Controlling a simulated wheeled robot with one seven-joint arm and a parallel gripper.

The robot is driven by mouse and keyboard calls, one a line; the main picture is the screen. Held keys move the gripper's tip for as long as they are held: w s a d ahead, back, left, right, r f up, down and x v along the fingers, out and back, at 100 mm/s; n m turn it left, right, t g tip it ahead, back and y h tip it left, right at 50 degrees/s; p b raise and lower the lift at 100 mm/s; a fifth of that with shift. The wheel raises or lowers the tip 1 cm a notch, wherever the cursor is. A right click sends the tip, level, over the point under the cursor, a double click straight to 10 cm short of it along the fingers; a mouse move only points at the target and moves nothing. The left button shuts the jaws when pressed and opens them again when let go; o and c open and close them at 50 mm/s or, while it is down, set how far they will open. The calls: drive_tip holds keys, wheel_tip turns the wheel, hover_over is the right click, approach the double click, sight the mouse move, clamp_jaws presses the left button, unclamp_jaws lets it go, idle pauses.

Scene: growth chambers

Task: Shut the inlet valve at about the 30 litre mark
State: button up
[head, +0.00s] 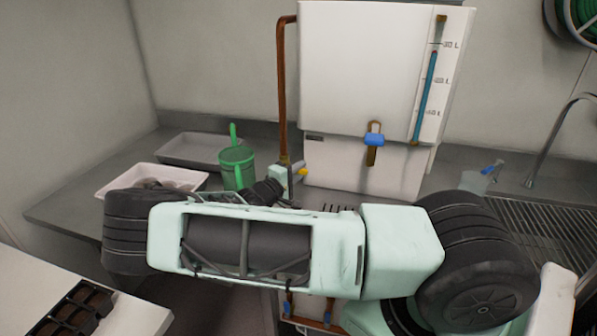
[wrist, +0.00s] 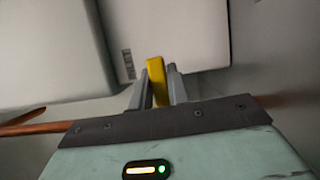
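The white tank (head: 340,70) stands at the back of the counter. The blue column in its gauge tube (head: 424,95) tops out a little below the 30 L mark (head: 447,44). A copper pipe (head: 283,90) runs down the tank's left side to the inlet valve, whose yellow lever (head: 302,171) sticks out to the right. In the wrist view the yellow lever (wrist: 157,82) lies between the fingers of my gripper (wrist: 160,84), which sit close on both sides and look shut on it. In the head view my arm partly hides the valve and gripper.
A blue-handled tap (head: 374,140) is on the tank's front. A cup (head: 474,182) and a sink tap (head: 560,130) are at right.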

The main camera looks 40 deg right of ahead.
drive_tip(key=shift+r+n, duration=0.25)
drive_tip(key=shift+n, duration=0.35)
clamp_jaws()
drive_tip(key=n, duration=0.1)
drive_tip(key=r+n+h, duration=0.1)
drive_tip(key=r+n, duration=0.1)
drive_tip(key=n, duration=0.1)
drive_tip(key=shift+w+a+t+h, duration=0.15)
drive_tip(key=shift+w+t+h, duration=0.15)
drive_tip(key=shift+t, duration=0.1)
drive_tip(key=o, duration=0.8)
unclamp_jaws()
drive_tip(key=b+v, duration=0.5)
drive_tip(key=v, duration=1.2)
drive_tip(key=shift+s+a+f+b, duration=0.15)
drive_tip(key=shift+a+b, duration=0.1)
drive_tip(key=shift+b, duration=0.15)
